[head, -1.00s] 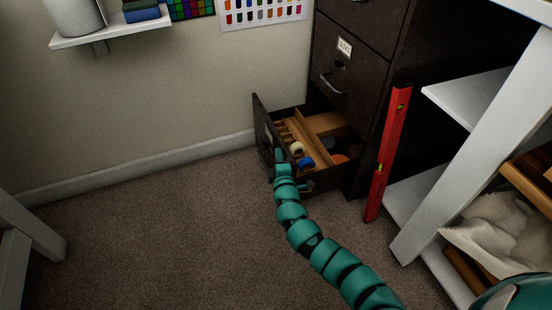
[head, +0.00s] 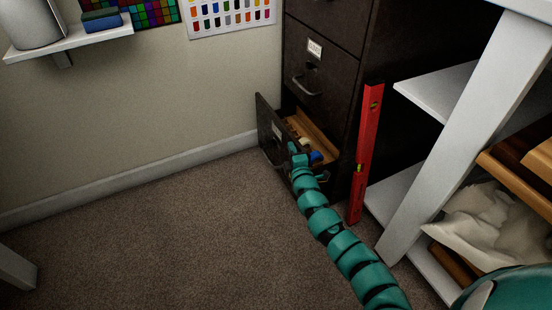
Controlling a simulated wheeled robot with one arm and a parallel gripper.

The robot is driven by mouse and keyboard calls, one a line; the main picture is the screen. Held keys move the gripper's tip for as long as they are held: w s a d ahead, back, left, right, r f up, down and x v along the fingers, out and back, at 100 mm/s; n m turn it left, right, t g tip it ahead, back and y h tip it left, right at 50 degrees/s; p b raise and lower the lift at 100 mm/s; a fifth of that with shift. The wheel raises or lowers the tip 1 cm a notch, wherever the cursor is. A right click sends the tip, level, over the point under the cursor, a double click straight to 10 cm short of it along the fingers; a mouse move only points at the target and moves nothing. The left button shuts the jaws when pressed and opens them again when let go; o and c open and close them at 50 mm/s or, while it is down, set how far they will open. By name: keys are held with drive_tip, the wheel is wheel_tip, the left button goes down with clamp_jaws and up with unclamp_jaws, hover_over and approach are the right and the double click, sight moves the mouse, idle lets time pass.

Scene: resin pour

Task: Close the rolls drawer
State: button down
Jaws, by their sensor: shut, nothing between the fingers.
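The rolls drawer (head: 272,134) is the bottom drawer of the dark filing cabinet (head: 325,38). It stands partly open, its front panel out from the cabinet body. Inside show a wooden divider (head: 318,137), a pale roll and a blue roll (head: 316,156). My teal arm reaches in from the lower right. My gripper (head: 294,150) is at the drawer front's right part, by its inner top edge. It is small and partly hidden, but looks shut and empty. I cannot tell whether it touches the panel.
A red spirit level (head: 365,150) leans upright beside the cabinet, right of the drawer. A white shelf unit (head: 465,130) with cloth (head: 485,222) and wooden pieces stands at right. A wall shelf (head: 75,38) is at upper left. The carpet (head: 150,235) in front is clear.

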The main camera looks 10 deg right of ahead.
drive_tip(key=d, duration=0.2)
drive_tip(key=w+d, duration=0.1)
drive_tip(key=d, duration=0.1)
drive_tip(key=shift+w+d+b, duration=0.2)
drive_tip(key=shift+d+b, duration=0.05)
drive_tip(key=shift+b, duration=0.15)
drive_tip(key=shift+a, duration=0.1)
